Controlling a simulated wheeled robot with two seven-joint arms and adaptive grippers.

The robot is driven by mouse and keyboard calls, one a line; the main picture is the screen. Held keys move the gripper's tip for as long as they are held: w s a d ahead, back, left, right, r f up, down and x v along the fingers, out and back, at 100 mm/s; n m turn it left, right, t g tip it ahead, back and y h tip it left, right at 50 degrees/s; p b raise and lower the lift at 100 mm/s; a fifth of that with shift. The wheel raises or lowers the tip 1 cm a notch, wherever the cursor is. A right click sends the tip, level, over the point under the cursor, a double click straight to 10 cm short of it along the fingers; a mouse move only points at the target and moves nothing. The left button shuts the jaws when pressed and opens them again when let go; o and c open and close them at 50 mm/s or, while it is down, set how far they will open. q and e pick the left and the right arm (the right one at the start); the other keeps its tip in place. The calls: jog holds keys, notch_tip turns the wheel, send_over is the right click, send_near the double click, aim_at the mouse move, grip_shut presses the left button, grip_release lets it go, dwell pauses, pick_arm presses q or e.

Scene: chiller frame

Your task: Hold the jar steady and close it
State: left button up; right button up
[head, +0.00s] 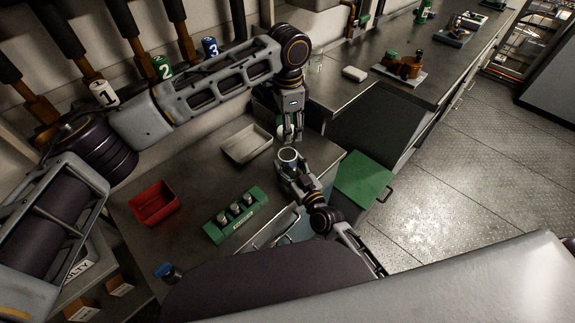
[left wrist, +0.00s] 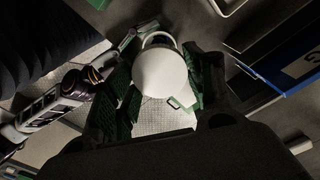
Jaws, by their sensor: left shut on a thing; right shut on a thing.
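The jar (head: 287,155) stands upright with a pale round rim, in the middle of the head view. My right gripper (head: 288,168) is shut on the jar's body and hides most of it. My left gripper (head: 289,136) points down just above and behind the jar. It is shut on the white round lid (head: 281,130), whose edge shows beside the fingers. In the left wrist view the lid (left wrist: 160,73) sits between green finger pads, and part of the jar's rim (left wrist: 158,38) shows past it. The lid looks apart from the jar.
A grey metal tray (head: 229,153) lies left of the jar. A red bin (head: 154,218) and a green rack (head: 216,233) holding small capped vials stand on the steel bench (head: 190,180). A green panel (head: 362,180) is to the right. A blue-capped item (head: 168,271) lies near the front.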

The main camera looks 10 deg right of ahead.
jog(key=c, duration=0.6)
pick_arm(q)
send_over(288, 146)
jog(key=s, duration=0.2)
jog(key=shift+s+a+f, duration=0.1)
jog(key=shift+a+f, duration=0.05)
jog(key=shift+f, duration=1.1)
jog(key=shift+s+a+f, duration=0.1)
jog(key=shift+f, duration=1.15)
jog(key=shift+f, duration=0.1)
jog(key=shift+f, duration=0.75)
jog(key=shift+f, duration=0.6)
pick_arm(e)
grip_shut()
